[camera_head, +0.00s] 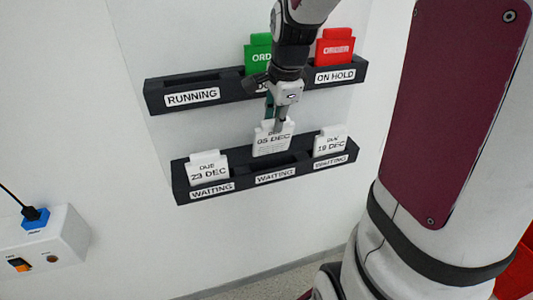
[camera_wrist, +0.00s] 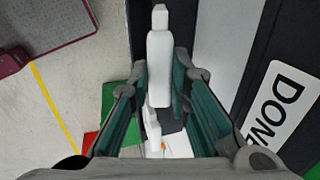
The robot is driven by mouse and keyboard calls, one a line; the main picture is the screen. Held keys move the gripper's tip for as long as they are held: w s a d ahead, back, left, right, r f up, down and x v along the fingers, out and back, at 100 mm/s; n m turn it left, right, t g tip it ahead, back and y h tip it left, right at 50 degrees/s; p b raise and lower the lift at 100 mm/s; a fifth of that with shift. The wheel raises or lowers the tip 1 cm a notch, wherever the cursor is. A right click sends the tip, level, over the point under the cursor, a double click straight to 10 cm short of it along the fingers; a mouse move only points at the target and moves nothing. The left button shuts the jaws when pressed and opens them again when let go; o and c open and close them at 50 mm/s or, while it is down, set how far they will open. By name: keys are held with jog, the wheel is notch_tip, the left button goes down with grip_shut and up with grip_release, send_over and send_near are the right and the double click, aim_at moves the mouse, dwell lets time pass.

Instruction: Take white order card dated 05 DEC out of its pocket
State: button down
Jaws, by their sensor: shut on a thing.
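The white order card reading 05 DEC (camera_head: 272,144) is upright, slightly tilted, at the middle WAITING pocket (camera_head: 275,177) of the lower rack. Its printed face shows, and the dark pocket opening is visible just below its lower edge. My gripper (camera_head: 276,123) points down from above and is shut on the card's top part, covering some of its upper print. In the wrist view a white card shows nearly edge-on (camera_wrist: 159,70) between the two green-padded fingers.
White cards 23 DEC (camera_head: 207,170) and 19 DEC (camera_head: 330,143) stand in the side pockets. The upper rack (camera_head: 215,78) holds a green card (camera_head: 258,52) and a red card (camera_head: 335,48), close to my arm. A switch box (camera_head: 50,240) is at lower left.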

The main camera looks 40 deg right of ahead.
jog(key=s+a+p, duration=0.1)
jog(key=s+p, duration=0.1)
jog(key=s, duration=0.4)
jog(key=shift+a, duration=0.35)
dwell(0.5)
